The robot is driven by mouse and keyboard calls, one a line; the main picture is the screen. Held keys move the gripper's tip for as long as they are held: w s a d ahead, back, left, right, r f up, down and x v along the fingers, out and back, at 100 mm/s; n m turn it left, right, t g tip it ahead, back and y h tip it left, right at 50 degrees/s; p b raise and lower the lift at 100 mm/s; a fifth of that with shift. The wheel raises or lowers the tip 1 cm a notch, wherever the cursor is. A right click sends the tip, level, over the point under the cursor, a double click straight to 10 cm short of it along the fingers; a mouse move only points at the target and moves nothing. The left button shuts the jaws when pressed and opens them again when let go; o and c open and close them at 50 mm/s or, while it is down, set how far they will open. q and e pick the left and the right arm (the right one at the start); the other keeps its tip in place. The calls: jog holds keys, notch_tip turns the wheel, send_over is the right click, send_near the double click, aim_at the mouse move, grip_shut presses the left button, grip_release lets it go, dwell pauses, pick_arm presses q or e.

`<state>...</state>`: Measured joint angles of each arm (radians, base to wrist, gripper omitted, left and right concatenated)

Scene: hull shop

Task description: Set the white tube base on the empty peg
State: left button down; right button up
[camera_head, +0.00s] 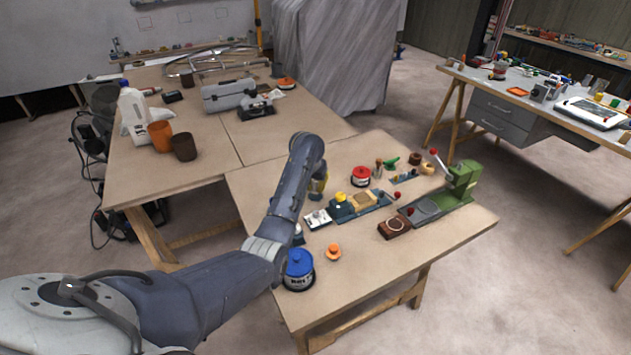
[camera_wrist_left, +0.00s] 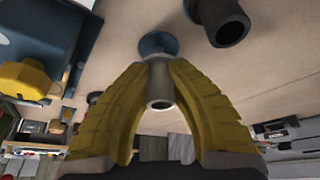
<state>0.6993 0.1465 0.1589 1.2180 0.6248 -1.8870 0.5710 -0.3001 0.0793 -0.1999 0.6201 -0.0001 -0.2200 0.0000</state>
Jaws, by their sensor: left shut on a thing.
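My left gripper (camera_head: 318,184) is over the near table, partly hidden behind its own arm. In the left wrist view its yellow fingers (camera_wrist_left: 160,75) are shut on a pale tube (camera_wrist_left: 160,92), whose open end faces the camera. A blue-grey disc (camera_wrist_left: 157,43) shows at the tube's far end; I cannot tell whether it is part of the tube or lies beyond it. A dark tube (camera_wrist_left: 228,27) stands close by, apart from the fingers. I cannot make out an empty peg for certain. My right gripper is not in view.
A dark block with a yellow top (camera_head: 341,205) stands near the gripper, beside a small white-topped plate (camera_head: 318,219). The table's front right is clear.

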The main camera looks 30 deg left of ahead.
pick_arm(q)
jog(key=shift+f, duration=0.8)
jog(key=shift+f, duration=0.6)
dwell(1.2)
jog(key=c, duration=1.6)
grip_release()
jog(key=shift+v, duration=5.55)
jog(key=shift+w, duration=0.1)
jog(key=shift+a, duration=0.15)
